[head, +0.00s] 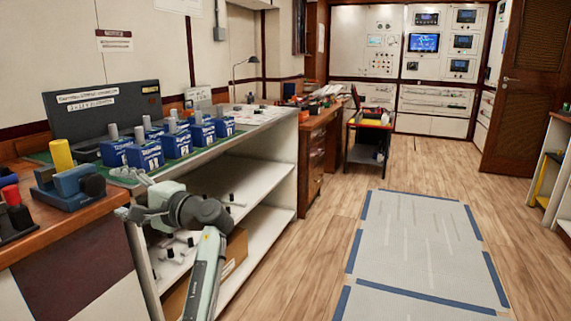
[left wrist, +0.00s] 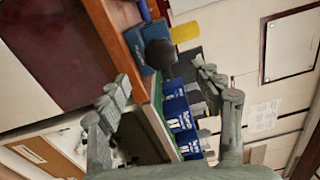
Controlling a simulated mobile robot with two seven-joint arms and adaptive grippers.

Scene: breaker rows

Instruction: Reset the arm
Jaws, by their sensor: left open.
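My left arm comes in from the bottom of the head view. Its grey left gripper (head: 127,194) is in front of the counter's edge, below and in front of the row of blue breaker blocks (head: 147,154). The gripper is open with nothing between its fingers. In the left wrist view the two fingers (left wrist: 160,76) are spread wide, with the counter edge, the blue blocks (left wrist: 178,108) and a dark round knob beyond them. I cannot tell the exact gap to the counter. My right gripper does not show.
A yellow cylinder (head: 60,155) and a blue device with a black knob (head: 69,187) stand on the wooden counter at left. White shelves (head: 262,190) lie under the counter, close to the arm. The wooden floor and taped grey mat (head: 413,238) at right are clear.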

